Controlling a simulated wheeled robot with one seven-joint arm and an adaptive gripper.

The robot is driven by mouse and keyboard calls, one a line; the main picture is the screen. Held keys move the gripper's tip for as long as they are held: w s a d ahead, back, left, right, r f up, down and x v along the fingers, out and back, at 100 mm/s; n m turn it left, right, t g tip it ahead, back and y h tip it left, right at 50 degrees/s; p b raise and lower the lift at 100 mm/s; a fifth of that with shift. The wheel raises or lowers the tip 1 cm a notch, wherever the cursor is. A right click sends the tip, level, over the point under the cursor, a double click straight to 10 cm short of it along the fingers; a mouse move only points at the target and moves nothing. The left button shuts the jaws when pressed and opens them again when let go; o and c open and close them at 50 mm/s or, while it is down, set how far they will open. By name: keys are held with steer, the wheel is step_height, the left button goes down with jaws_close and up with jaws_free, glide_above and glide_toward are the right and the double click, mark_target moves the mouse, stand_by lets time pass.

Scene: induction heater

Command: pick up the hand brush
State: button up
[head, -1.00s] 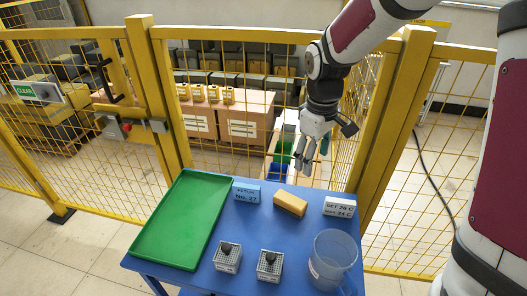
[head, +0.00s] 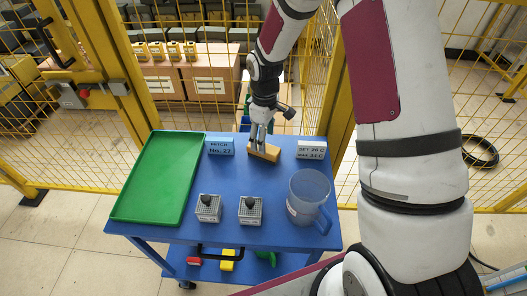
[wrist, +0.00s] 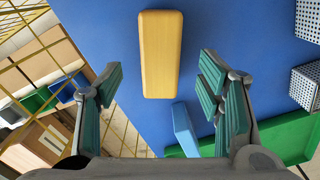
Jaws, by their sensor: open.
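The hand brush shows as a plain tan, rounded block (head: 268,154) on the far part of the blue table; no bristles are visible. My gripper (head: 259,143) is over its left end in the head view, pointing down. In the wrist view the brush (wrist: 160,52) lies lengthwise ahead, between the lines of my two teal-padded fingers (wrist: 160,78). The fingers are spread wide, with nothing between the pads. I cannot tell the exact height of the fingertips above the brush.
A yellow mesh fence (head: 100,160) stands close behind.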

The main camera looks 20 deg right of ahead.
steer(key=shift+w+a+f, duration=0.1)
steer(key=shift+f, duration=2.55)
steer(key=shift+c, duration=0.6)
steer(key=c, duration=1.3)
steer(key=shift+o, duration=0.2)
step_height(320, 180, up, 10)
steer(key=shift+r, duration=0.1)
